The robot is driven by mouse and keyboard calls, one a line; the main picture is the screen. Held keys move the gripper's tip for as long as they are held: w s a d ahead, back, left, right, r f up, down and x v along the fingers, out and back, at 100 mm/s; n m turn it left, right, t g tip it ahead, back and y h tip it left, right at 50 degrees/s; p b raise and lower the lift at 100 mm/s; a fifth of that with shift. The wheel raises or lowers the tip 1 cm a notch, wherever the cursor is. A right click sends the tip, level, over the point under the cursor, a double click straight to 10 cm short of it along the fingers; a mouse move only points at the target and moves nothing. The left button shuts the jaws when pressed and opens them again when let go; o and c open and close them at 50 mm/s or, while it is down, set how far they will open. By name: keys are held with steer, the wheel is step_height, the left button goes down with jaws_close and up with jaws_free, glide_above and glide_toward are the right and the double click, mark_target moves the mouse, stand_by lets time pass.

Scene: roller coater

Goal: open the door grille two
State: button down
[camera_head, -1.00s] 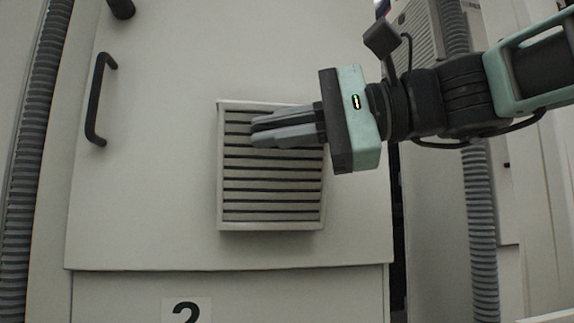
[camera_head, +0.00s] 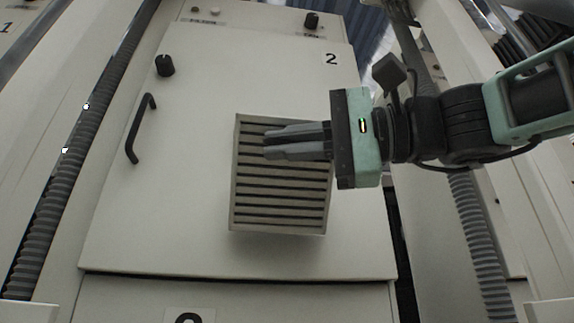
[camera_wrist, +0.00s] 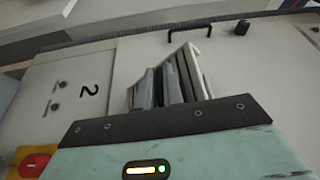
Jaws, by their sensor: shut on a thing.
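The pale door (camera_head: 180,215) marked with a 2 (camera_head: 331,59) carries a slatted grille (camera_head: 236,190) in a box-like frame right of its middle. The door looks closed or nearly so; a dark line runs along its lower edge. A black bar handle (camera_head: 138,130) is on its left side. My gripper (camera_head: 266,144) comes from the right, its grey fingers close together and shut on the upper part of the grille. In the wrist view the fingers (camera_wrist: 150,90) lie against the grille (camera_wrist: 192,62); their exact contact is hidden.
A black knob (camera_head: 165,66) is at the door's upper left. Ribbed grey hoses stand left (camera_head: 60,190) and right (camera_head: 474,220) of the cabinet. A red-and-yellow switch (camera_wrist: 34,162) shows in the wrist view. Free space lies in front of the lower door.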

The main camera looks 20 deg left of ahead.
steer(key=shift+f, duration=0.1)
stand_by(0.3)
steer(key=c, duration=1.5)
jaws_free()
steer(key=shift+d, duration=0.15)
steer(key=w+d+b, duration=0.1)
steer(key=d, duration=0.4)
steer(key=d+b, duration=0.1)
steer(key=d, duration=0.5)
steer(key=w+d+b, duration=0.1)
steer(key=d, duration=0.5)
steer(key=shift+w+f, duration=0.35)
steer(key=shift+f, duration=0.05)
